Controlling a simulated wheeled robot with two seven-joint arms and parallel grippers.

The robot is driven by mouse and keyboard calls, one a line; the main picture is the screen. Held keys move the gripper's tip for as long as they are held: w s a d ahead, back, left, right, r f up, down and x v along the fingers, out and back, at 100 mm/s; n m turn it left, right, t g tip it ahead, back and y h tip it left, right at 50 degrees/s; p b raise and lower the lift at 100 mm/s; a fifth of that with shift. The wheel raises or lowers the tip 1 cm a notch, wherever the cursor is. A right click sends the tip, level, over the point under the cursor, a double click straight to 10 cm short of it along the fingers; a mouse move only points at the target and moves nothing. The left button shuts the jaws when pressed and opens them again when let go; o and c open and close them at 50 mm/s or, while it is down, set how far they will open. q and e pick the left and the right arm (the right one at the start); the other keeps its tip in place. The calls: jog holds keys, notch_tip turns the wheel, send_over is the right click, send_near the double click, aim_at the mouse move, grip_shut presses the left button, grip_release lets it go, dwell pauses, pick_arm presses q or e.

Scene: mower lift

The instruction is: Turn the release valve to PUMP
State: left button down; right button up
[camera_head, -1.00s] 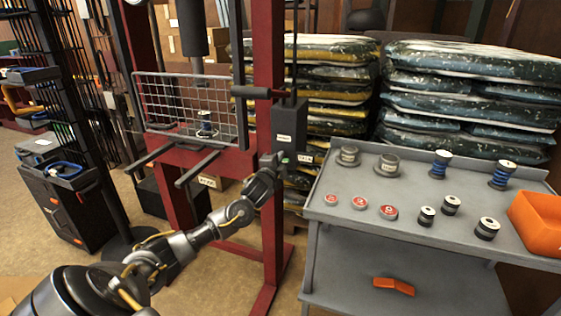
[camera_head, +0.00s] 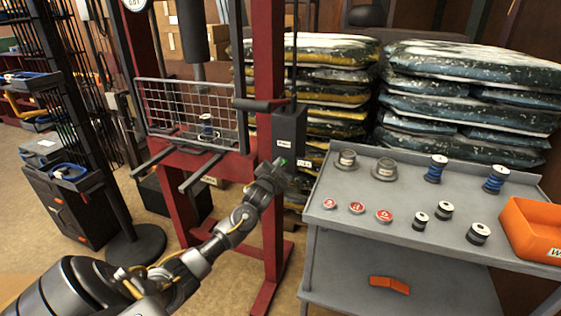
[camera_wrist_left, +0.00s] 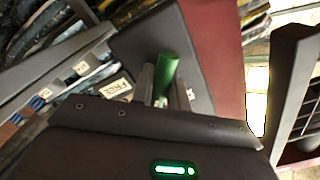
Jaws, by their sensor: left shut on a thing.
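The release valve is a green handle (camera_wrist_left: 167,72) on the dark pump box (camera_head: 289,130) fixed to the red press frame. My left gripper (camera_head: 281,168) reaches the lower part of the box. In the left wrist view its two fingers (camera_wrist_left: 163,90) are shut on the green handle, one on each side. A white label (camera_wrist_left: 116,89) sits beside the handle; I cannot read it surely. Which position the valve points to is hard to tell. My right gripper is not in view.
A grey cart (camera_head: 408,233) with spools, red-topped discs and an orange bin (camera_head: 530,229) stands just right of the press. A wire guard (camera_head: 190,110) covers the press bed at left. Stacked bags (camera_head: 465,95) fill the back. Floor is free at the front left.

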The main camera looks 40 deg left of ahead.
pick_arm(q)
jog(key=n+p, duration=0.1)
jog(key=n, duration=0.2)
jog(key=shift+r, duration=0.1)
jog(key=n+p, duration=0.2)
jog(key=shift+d+n, duration=0.1)
jog(key=shift+n, duration=0.2)
jog(key=n+p, duration=0.1)
jog(key=n, duration=0.2)
jog(key=shift+n, duration=0.6)
jog(key=shift+n+p, duration=0.4)
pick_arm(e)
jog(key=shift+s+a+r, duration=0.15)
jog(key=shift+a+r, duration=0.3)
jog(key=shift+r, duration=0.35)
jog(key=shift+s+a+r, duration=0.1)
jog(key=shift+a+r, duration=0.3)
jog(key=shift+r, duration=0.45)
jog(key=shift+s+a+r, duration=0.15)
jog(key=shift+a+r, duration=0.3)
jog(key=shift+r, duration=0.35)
pick_arm(q)
jog(key=c, duration=1.3)
grip_release()
